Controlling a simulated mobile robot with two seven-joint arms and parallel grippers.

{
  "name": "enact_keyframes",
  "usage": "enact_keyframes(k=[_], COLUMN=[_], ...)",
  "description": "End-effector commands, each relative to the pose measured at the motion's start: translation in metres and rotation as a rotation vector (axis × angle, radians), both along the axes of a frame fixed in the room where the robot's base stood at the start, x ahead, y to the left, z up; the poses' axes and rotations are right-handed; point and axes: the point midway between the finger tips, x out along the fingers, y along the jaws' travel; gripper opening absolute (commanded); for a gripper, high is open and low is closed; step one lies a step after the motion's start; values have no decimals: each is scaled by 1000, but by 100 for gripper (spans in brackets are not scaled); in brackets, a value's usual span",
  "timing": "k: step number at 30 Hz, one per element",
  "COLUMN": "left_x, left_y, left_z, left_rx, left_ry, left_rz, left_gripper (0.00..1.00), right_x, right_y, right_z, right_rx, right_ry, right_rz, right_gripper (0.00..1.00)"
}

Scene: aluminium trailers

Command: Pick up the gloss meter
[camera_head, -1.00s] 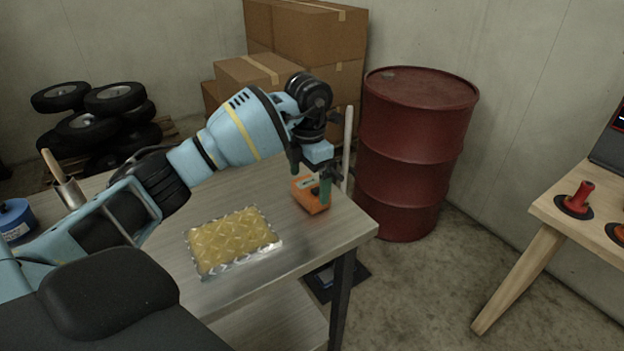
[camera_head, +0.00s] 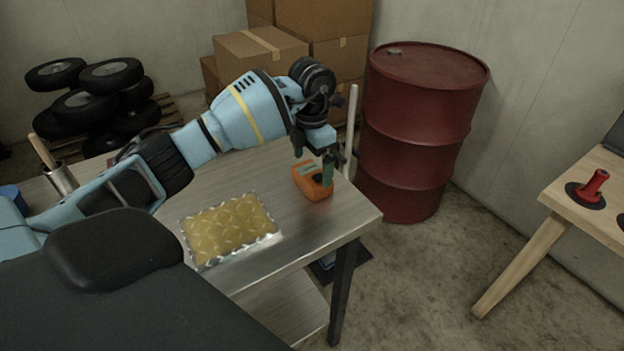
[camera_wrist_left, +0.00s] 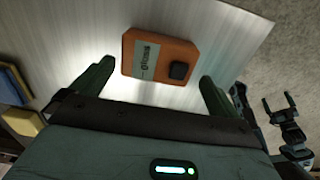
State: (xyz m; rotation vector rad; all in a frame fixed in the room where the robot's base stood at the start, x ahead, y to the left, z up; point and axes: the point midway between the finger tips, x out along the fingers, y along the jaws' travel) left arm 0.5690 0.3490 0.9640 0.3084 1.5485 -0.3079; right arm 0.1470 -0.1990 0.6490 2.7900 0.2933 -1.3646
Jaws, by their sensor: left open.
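The gloss meter is an orange box (camera_head: 314,187) with a dark knob and a pale label, lying near the right end of the metal-topped table. In the left wrist view the gloss meter (camera_wrist_left: 160,56) lies just beyond my left fingertips, roughly centred between them. My left gripper (camera_head: 313,164) is open and empty, pointing down above the gloss meter; one finger hides part of it in the head view. The open left gripper (camera_wrist_left: 156,72) also shows in the left wrist view. Dark linkage at that view's right edge looks like my right gripper (camera_wrist_left: 280,100), small and unclear.
A yellow quilted pad (camera_head: 228,230) with a silvery edge lies on the table (camera_head: 300,232), left of the gloss meter. A red drum (camera_head: 415,130) and a pale upright pole (camera_head: 350,130) stand beyond the table's right end. A wooden bench (camera_head: 570,195) is at right.

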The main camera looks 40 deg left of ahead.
Motion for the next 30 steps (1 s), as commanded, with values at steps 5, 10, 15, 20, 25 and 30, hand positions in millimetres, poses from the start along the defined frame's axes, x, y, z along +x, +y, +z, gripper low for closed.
enact_keyframes(k=[5, 10, 15, 20, 25, 30], left_x=[1, 2, 3, 3, 3, 3], left_y=[0, 1, 2, 2, 2, 2], left_z=[-15, -40, -51, -51, -51, -50], left_rx=[-1, -1, 0, 0, 0, 0], left_ry=[3, 4, 0, 0, 0, -1], left_rz=[1, 1, 1, 0, 0, 0], left_gripper=[100, 100, 100, 100, 78, 62], right_x=[7, 12, 13, 12, 10, 5], right_y=[0, 0, 0, 0, 0, 0], right_z=[5, 9, 9, 9, 7, 5], right_rx=[0, 2, 1, 1, 1, 0], right_ry=[-16, -28, -29, -28, -22, -13], right_rz=[-1, -1, -1, -1, -1, -1], right_gripper=[100, 100, 100, 100, 100, 100])
